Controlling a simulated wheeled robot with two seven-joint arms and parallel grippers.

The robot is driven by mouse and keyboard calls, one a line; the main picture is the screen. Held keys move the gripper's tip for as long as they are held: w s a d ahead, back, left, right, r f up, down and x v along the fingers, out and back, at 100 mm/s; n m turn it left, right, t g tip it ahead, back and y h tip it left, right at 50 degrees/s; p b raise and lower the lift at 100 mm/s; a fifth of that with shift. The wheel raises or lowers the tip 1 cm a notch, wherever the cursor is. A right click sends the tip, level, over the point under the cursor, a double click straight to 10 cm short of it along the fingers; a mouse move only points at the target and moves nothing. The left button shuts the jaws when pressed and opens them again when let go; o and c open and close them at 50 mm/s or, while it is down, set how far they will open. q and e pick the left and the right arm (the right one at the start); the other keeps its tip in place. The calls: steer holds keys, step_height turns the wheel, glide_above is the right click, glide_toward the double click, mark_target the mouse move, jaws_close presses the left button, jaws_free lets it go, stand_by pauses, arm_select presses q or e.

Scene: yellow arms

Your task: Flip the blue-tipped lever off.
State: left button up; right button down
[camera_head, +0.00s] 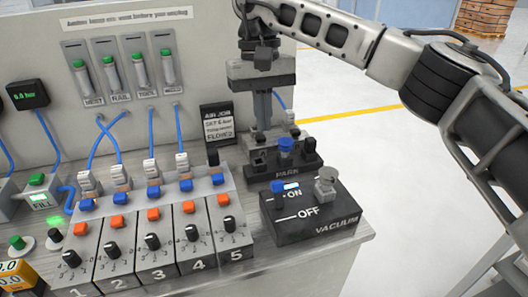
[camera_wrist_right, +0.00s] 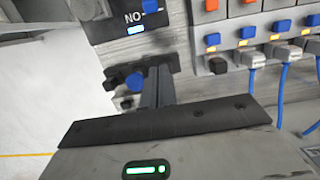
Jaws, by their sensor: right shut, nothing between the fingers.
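The black VACUUM box (camera_head: 318,227) sits at the right end of the bench, marked ON and OFF. The blue tip of its lever (camera_head: 278,187) is at the ON side, next to a lit bluish-white indicator (camera_head: 292,186). In the right wrist view the blue tip (camera_wrist_right: 150,5) is at the top edge, with the indicator (camera_wrist_right: 137,30) below it. My right gripper (camera_head: 263,122) is shut and empty, pointing down behind the PARK block, apart from the lever. Its fingers (camera_wrist_right: 155,88) also show in the right wrist view. My left gripper is not in view.
The PARK block (camera_head: 285,172) with a blue knob (camera_head: 285,146) stands between my right gripper and the VACUUM box. A small black sign (camera_head: 217,124) stands left of the gripper. Numbered valve modules (camera_head: 155,255) with blue hoses fill the left. Open floor lies right.

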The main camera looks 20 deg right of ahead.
mark_target(278, 194)
steer(key=f, duration=0.3)
steer(key=s+f, duration=0.1)
steer(key=f, duration=0.2)
steer(key=s+f, duration=0.1)
steer(key=f, duration=0.2)
steer(key=shift+p, duration=0.3)
steer(key=shift+s+f, duration=0.25)
steer(key=shift+s, duration=0.05)
steer(key=shift+s+r+p, duration=0.35)
steer(key=shift+s+r, duration=0.05)
steer(key=shift+s, duration=0.4)
steer(key=shift+s+r+p, duration=0.3)
steer(key=shift+s+r, duration=0.1)
steer(key=shift+s, duration=0.35)
steer(key=shift+w, duration=0.1)
